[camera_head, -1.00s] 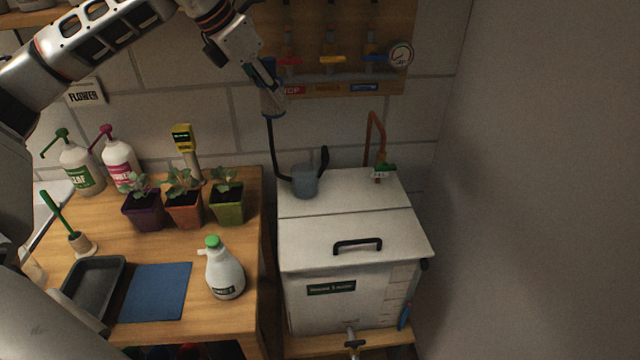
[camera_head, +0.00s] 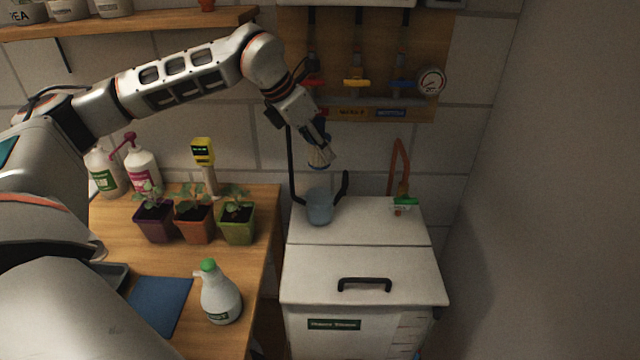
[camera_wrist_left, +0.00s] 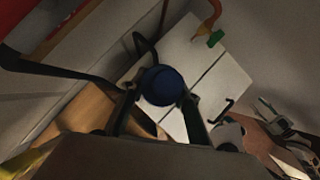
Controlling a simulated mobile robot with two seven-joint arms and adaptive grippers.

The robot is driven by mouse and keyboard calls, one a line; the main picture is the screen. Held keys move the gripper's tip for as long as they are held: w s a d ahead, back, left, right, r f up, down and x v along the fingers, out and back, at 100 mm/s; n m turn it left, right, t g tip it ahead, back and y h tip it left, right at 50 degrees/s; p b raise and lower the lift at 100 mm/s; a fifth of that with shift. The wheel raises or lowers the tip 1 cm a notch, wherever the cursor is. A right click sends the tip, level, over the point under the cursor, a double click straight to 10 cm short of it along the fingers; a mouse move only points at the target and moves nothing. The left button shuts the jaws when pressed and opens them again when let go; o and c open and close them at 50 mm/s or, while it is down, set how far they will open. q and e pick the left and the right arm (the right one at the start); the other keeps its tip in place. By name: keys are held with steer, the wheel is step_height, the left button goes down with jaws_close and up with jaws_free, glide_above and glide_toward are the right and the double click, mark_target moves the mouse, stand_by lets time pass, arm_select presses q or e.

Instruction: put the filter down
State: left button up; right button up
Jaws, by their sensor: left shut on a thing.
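My left gripper (camera_head: 327,156) is shut on the filter (camera_head: 319,157), a short cylinder with a pale lower part and a dark blue top. The filter is held slightly tilted, in the air above a blue-grey cup (camera_head: 319,207) on the back of the white tank lid. A clear gap shows between them in the head view. In the left wrist view the filter's round blue top (camera_wrist_left: 161,86) sits between the fingers and hides what is below it. My right gripper is not seen in the head view.
A black pipe (camera_head: 292,165) rises beside the cup, and an orange pipe (camera_head: 398,165) stands to its right. The white tank (camera_head: 340,260) has a black handle; its front lid is otherwise clear. Potted seedlings (camera_head: 194,222) and a spray bottle (camera_head: 219,295) stand on the wooden bench at left.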

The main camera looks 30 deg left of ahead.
mark_target(319, 168)
arm_select(q)
step_height(319, 168, down, 6)
steer(key=shift+r, duration=0.1)
step_height(319, 168, down, 4)
steer(key=shift+r, duration=0.1)
steer(key=shift+f+b, duration=0.4)
steer(key=shift+f, duration=0.2)
steer(key=o, duration=1.1)
steer(key=shift+r, duration=0.1)
